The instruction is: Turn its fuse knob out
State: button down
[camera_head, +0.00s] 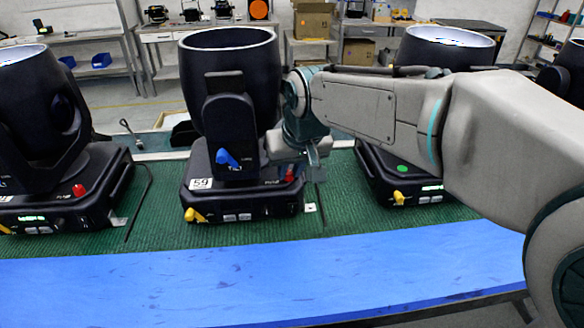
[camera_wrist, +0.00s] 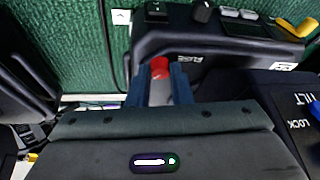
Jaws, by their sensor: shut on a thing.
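The middle moving-head light (camera_head: 229,90), tagged 59, stands on the green mat. Its fuse knob is a small red cap (camera_head: 289,174) at the right of its base front. In the wrist view, the red knob (camera_wrist: 160,66) sits between the fingers of my gripper (camera_wrist: 161,80), beside the "FUSE" lettering on the base. My gripper (camera_head: 316,158) is shut on the knob and reaches in from the right. The fingers hide the knob's sides, so I cannot tell how far it stands out of the base.
A blue tilt-lock lever (camera_head: 227,158) and a yellow lever (camera_head: 194,215) are on the same light. Similar lights stand to the left (camera_head: 50,130) and right (camera_head: 400,175), each with levers. A blue strip (camera_head: 250,275) along the table front is clear.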

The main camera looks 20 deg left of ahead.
jog(key=shift+r, duration=0.1)
dwell(0.5)
jog(key=c, duration=1.3)
grip_release()
jog(key=shift+w, duration=0.1)
jog(key=v, duration=1.3)
jog(key=shift+r, duration=0.35)
jog(key=shift+d+f+m, duration=0.1)
jog(key=shift+d+m, duration=0.05)
jog(key=shift+m, duration=0.15)
